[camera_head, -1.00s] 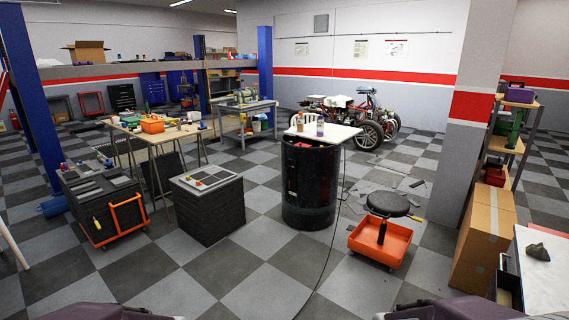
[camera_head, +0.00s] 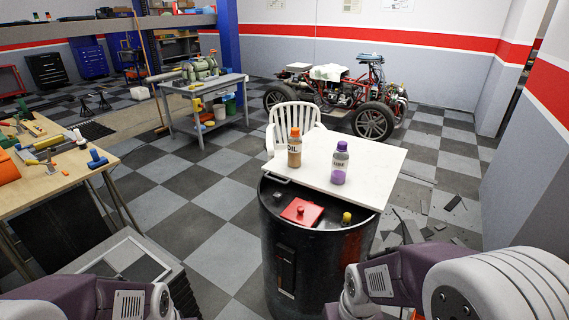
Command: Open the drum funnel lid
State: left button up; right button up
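A black drum (camera_head: 283,243) stands upright just ahead of me. A red square lid with a small knob (camera_head: 302,211) lies flat on its top near the front edge and looks closed. A white board (camera_head: 380,172) covers the back part of the drum top and overhangs to the right. Parts of my two arms show along the bottom edge, left and right of the drum. Both grippers are outside the picture.
An orange-capped oil bottle (camera_head: 294,150) and a purple bottle (camera_head: 340,165) stand on the board. A white chair (camera_head: 296,115) is behind it. A wooden workbench (camera_head: 60,180) and dark box (camera_head: 135,265) are at left. Debris (camera_head: 440,215) lies on the floor at right.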

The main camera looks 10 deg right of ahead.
aim_at(302, 212)
jog(key=i+l+u, duration=0.2)
jog(key=i, duration=0.4)
jog(key=i+u, duration=0.15)
jog(key=i, duration=0.45)
